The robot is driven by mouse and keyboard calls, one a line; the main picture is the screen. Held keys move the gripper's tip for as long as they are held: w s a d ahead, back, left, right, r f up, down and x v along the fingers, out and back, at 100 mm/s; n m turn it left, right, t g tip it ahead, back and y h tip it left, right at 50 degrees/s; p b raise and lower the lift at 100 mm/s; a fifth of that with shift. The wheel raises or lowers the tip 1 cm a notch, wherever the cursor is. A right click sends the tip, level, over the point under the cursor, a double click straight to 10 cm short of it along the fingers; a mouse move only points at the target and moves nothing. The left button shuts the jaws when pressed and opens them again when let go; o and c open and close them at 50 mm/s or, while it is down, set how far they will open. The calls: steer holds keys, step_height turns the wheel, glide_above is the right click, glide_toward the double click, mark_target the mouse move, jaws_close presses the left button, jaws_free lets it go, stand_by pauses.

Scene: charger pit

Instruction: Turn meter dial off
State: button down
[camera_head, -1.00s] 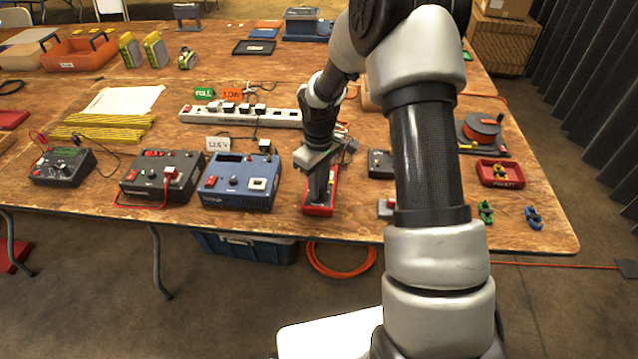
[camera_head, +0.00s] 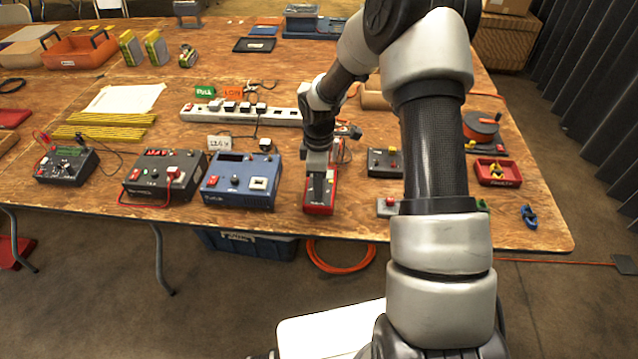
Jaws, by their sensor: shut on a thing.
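The meter (camera_head: 320,209) is a red-cased unit lying on the wooden table near its front edge, right of the blue charger. My gripper (camera_head: 317,198) points down onto the meter's face. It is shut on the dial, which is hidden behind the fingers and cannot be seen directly. Only the red front end and side edges of the meter show around the gripper. The dial's pointer and setting cannot be read.
The blue charger (camera_head: 239,182) stands close left, with a dark charger (camera_head: 164,177) beyond it. A power strip (camera_head: 240,113) lies behind. A small dark box (camera_head: 382,163) and a red tray (camera_head: 498,172) are to the right. My arm covers part of the right side.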

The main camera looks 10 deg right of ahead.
stand_by(0.4)
steer(key=c, duration=1.6)
jaws_free()
steer(key=shift+o, duration=0.2)
step_height(320, 180, up, 18)
steer(key=p, duration=0.2)
steer(key=shift+f, duration=0.25)
steer(key=s+r+m+t+h+p, duration=0.1)
steer(key=s+r+m+p, duration=0.3)
steer(key=r, duration=0.7)
steer(key=s+r+m+t+p, duration=0.2)
steer(key=s+r+m, duration=0.3)
steer(key=s, duration=0.6)
steer(key=s+r+m+t+y+p, duration=0.1)
steer(key=s+r+m, duration=0.4)
steer(key=s+r, duration=0.5)
steer(key=t+p, duration=0.1)
steer(key=p, duration=0.1)
steer(key=shift+s+d+r+t+p, duration=0.2)
steer(key=shift+s+r+t+p, duration=0.1)
steer(key=shift+s, duration=0.1)
